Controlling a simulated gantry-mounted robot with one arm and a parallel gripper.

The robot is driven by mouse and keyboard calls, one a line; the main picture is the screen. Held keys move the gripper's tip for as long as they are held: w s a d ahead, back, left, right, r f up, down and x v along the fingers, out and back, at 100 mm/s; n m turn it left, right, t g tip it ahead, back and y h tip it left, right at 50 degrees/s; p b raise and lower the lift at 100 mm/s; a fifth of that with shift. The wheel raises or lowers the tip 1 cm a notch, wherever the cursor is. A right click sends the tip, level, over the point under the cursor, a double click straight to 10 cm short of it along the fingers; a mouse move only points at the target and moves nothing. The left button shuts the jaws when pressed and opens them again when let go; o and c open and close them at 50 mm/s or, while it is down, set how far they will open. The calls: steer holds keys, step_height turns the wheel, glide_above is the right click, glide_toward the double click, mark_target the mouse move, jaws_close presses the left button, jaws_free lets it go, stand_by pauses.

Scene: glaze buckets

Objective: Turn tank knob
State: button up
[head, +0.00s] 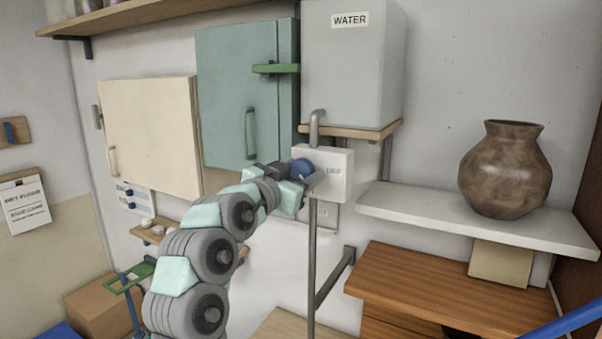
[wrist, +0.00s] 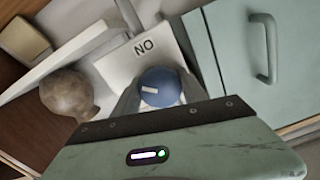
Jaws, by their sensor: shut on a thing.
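The water tank (head: 352,70) is a grey box labelled WATER on a wooden wall shelf. Below it is a white valve box (head: 333,172) with a grey pipe rising from its top and partly hidden lettering. The blue round tank knob (head: 302,168) sits on the front of this box.
A teal cabinet (head: 235,95) with a green bracket and a cream cabinet (head: 150,135) hang left of the tank. A brown clay vase (head: 505,168) stands on a white shelf (head: 480,216) at right. A wooden unit (head: 440,290) is below.

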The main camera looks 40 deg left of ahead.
steer(key=shift+r+n+p, duration=0.1)
steer(key=shift+n+p, duration=1.15)
steer(key=shift+n, duration=0.05)
steer(key=n+p, duration=0.2)
steer(key=n, duration=0.1)
steer(key=shift+d+n, duration=0.1)
steer(key=shift+n, duration=0.3)
steer(key=shift+n+p, duration=0.75)
steer(key=shift+n, duration=0.15)
steer(key=o, duration=1.4)
steer(key=shift+c, duration=0.2)
